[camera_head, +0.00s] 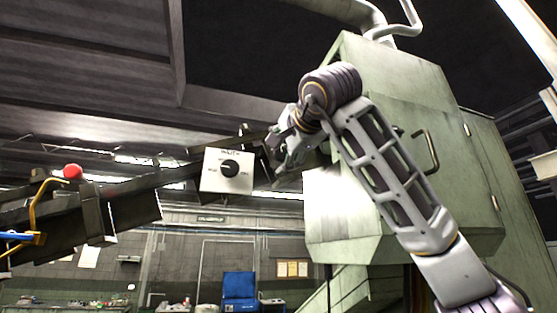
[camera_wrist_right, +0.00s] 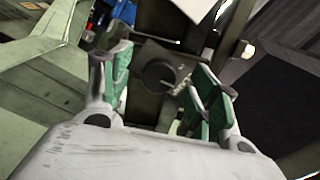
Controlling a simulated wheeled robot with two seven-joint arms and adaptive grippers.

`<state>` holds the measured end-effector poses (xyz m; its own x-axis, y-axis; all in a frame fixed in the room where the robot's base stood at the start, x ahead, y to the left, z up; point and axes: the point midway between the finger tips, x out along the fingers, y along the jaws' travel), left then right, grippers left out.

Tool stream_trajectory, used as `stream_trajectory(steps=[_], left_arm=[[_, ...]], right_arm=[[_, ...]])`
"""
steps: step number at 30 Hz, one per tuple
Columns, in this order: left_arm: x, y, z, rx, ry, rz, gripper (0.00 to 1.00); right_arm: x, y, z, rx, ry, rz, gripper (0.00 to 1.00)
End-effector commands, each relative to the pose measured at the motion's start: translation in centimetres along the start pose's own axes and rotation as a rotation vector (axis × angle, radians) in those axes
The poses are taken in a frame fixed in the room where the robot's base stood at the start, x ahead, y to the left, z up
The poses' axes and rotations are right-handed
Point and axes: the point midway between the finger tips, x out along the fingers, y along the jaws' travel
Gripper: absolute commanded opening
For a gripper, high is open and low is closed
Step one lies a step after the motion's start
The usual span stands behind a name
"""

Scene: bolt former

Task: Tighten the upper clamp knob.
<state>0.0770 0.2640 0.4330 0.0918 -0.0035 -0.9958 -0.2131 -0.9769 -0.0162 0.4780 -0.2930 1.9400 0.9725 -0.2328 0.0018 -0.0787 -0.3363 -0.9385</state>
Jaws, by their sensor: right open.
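In the right wrist view, a dark round knob (camera_wrist_right: 158,74) sits ahead between the two green-padded fingers of my right gripper (camera_wrist_right: 162,66). The fingers are apart, and I see no contact with the knob. In the head view, my right gripper (camera_head: 280,156) is raised beside the green machine housing, just right of a white plate (camera_head: 213,182) with a black dial (camera_head: 229,168). I cannot tell for sure whether this dial and the knob in the wrist view are the same. My left gripper is not in view.
The green machine housing (camera_head: 390,90) stands close on the right, with a handle (camera_head: 430,150) on its side. A dark sloping beam (camera_head: 130,193) runs left from the white plate. A red ball (camera_head: 73,171) is at far left.

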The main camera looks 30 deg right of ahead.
Motion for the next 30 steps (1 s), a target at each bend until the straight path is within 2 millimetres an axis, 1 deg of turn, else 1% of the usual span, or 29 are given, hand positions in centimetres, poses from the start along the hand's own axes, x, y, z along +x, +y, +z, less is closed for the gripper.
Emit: stream_trajectory(steps=[1,15,21,30], left_arm=[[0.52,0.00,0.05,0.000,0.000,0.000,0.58],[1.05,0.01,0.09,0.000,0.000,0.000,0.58],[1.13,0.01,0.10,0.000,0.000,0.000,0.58],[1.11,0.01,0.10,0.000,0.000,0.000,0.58]], right_arm=[[0.05,0.33,0.15,0.032,-0.001,0.001,0.61],[0.06,0.22,0.09,0.299,0.000,0.002,0.61],[0.08,0.20,0.05,0.348,0.001,0.003,0.61],[0.07,0.16,0.03,0.354,0.001,0.002,0.61]])
